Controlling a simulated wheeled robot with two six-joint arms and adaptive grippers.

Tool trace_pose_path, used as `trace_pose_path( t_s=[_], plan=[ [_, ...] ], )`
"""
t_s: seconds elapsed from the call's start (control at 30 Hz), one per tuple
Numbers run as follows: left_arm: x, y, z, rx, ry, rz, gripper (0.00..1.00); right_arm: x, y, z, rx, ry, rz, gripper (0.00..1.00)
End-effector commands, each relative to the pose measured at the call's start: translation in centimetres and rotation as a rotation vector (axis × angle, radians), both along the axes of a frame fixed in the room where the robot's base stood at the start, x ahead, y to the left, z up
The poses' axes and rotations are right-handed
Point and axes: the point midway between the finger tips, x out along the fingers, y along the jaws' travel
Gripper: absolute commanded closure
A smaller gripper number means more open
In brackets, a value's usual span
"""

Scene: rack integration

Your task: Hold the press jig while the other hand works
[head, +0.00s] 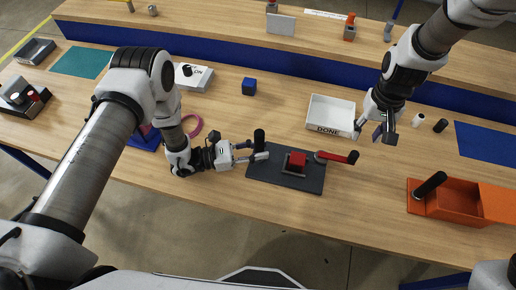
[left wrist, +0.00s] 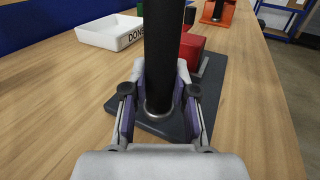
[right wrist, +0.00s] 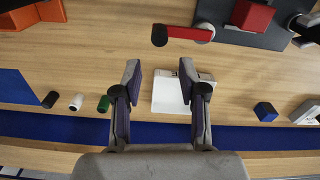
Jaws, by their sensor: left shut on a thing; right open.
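The press jig is a dark plate (head: 267,179) on the table, with a red block (head: 297,158) and a red lever (head: 336,157) with a black end on its right. A black upright post (head: 259,138) stands at its left end. My left gripper (head: 256,152) is shut on this post. The left wrist view shows the post (left wrist: 164,50) between both fingers, with the plate (left wrist: 160,126) below. My right gripper (head: 378,132) is open and empty, above the table by the white DONE tray (head: 330,112). The lever (right wrist: 188,33) shows in the right wrist view.
An orange bin (head: 455,203) with a black handle stands at the right. A blue cube (head: 249,86) lies behind the jig. Small white (head: 418,120) and black (head: 440,125) cylinders lie right of my right gripper. A raised shelf (head: 220,28) runs along the back.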

Motion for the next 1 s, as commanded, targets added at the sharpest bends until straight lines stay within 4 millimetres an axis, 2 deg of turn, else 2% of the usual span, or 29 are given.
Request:
trace_pose_path(
  t_s=[0.17,0.2,0.3,0.47,0.57,0.63,0.73,0.83,0.93,1.0],
  plan=[
    [-0.1,0.0,-0.1,0.001,0.002,-0.001,1.0,0.0,0.0,0.0,0.0,0.0,0.0,0.58],
    [-0.1,0.0,-0.1,0.001,0.002,-0.001,1.0,0.0,0.0,0.0,0.0,0.0,0.0,0.65],
    [-0.1,0.0,-0.1,0.001,0.002,-0.001,1.0,0.0,0.0,0.0,0.0,0.0,0.0,1.0],
    [-0.1,0.0,-0.1,0.001,0.002,-0.001,1.0,-0.1,0.0,0.0,0.0,0.003,-0.006,1.0],
    [-0.1,0.0,-0.1,0.002,0.003,-0.001,1.0,-0.9,0.1,0.2,0.003,0.057,-0.03,1.0],
    [-0.1,0.0,-0.1,0.002,0.003,-0.001,1.0,0.3,0.3,1.4,0.006,0.091,-0.051,1.0],
    [-0.1,0.0,-0.1,0.002,0.003,-0.001,1.0,3.5,0.3,3.2,0.013,0.142,-0.085,1.0],
    [-0.1,0.0,-0.1,0.001,0.002,-0.001,1.0,6.6,-0.3,3.9,0.015,0.19,-0.116,1.0],
    [-0.1,0.0,-0.1,0.001,0.002,-0.001,1.0,9.2,-1.2,3.4,0.016,0.213,-0.134,1.0],
    [-0.1,0.0,-0.1,0.002,0.002,0.0,1.0,10.3,-1.8,1.9,0.024,0.213,-0.141,1.0]
  ],
)
